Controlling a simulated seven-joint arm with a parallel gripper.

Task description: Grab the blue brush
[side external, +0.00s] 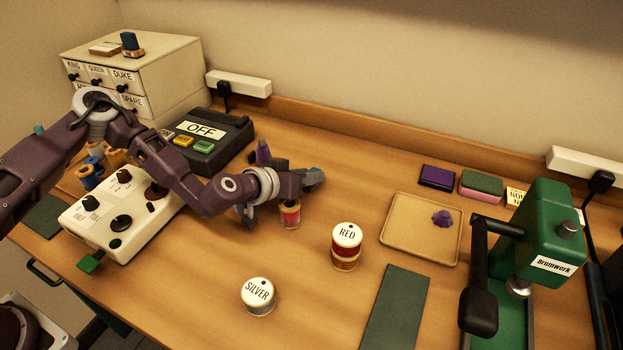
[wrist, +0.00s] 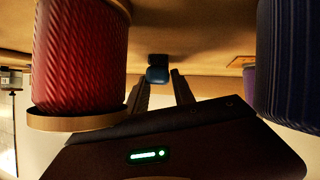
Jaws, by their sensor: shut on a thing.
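In the wrist view, a small blue block-like thing with a dark part (wrist: 157,75), which I take for the blue brush, sits between my two fingertips. My gripper (wrist: 160,84) is shut on it. Its bristles cannot be made out. In the side view my gripper (side external: 312,179) reaches right, low over the table, just past a red thread spool (side external: 290,216). A grey-blue shape shows at its tips, too small to tell finger from brush there.
The red spool (wrist: 78,55) and a dark blue spool (wrist: 290,60) stand close on either side in the wrist view. A purple spool (side external: 263,153) is behind my wrist. RED (side external: 346,247) and SILVER (side external: 258,296) tins stand in front. A tray (side external: 398,232) and green press (side external: 540,240) are right.

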